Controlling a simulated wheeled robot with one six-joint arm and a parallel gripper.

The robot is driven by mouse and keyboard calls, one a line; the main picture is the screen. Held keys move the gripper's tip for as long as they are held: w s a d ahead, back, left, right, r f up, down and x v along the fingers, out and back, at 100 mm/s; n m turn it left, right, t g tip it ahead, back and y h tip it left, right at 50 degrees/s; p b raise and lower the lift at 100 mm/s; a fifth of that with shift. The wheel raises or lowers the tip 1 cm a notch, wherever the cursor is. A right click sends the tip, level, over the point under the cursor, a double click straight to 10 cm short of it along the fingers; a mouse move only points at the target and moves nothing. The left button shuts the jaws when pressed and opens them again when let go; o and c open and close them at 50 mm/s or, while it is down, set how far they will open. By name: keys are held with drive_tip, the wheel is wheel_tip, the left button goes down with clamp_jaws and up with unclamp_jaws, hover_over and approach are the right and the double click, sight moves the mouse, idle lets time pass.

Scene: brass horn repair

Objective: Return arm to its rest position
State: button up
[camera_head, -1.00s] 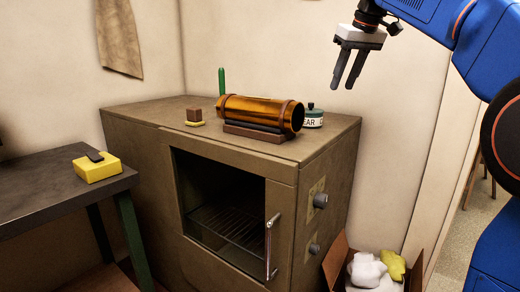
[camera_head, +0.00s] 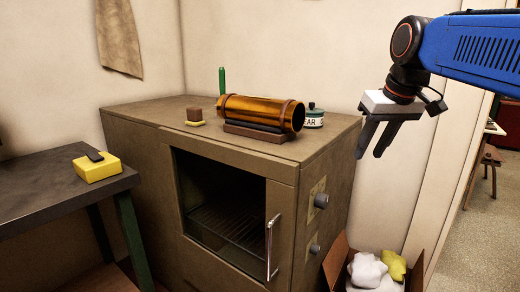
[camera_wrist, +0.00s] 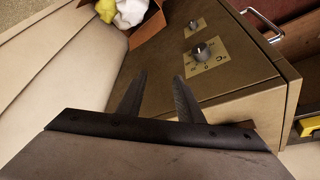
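My gripper (camera_head: 370,152) hangs in the air to the right of the brown oven cabinet (camera_head: 150,150), its fingers apart with nothing between them. In the wrist view the two fingers (camera_wrist: 158,95) also stand apart and empty, in front of the cabinet's side with its knobs. My blue arm reaches in from the right edge in the head view. A shiny amber-brass cylinder (camera_head: 250,110) lies on a dark cradle (camera_head: 258,133) on top of the cabinet, well left of my gripper.
A labelled jar (camera_head: 314,118), a small brown block (camera_head: 194,114) and a green upright stick (camera_head: 222,80) are on the cabinet. A cardboard box (camera_head: 338,262) with white and yellow rags stands on the floor below my gripper. A dark table (camera_head: 60,190) with a yellow block (camera_head: 96,171) is left.

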drive_tip(key=s+d+f+m, duration=0.1)
drive_tip(key=s+f, duration=0.9)
drive_tip(key=f, duration=0.3)
drive_tip(key=s+d+f, duration=0.1)
drive_tip(key=s+f, duration=0.9)
drive_tip(key=f, duration=0.3)
drive_tip(key=shift+s+d+f+m+h, duration=0.15)
drive_tip(key=shift+s+f+m+h, duration=0.2)
drive_tip(key=shift+m+h, duration=0.05)
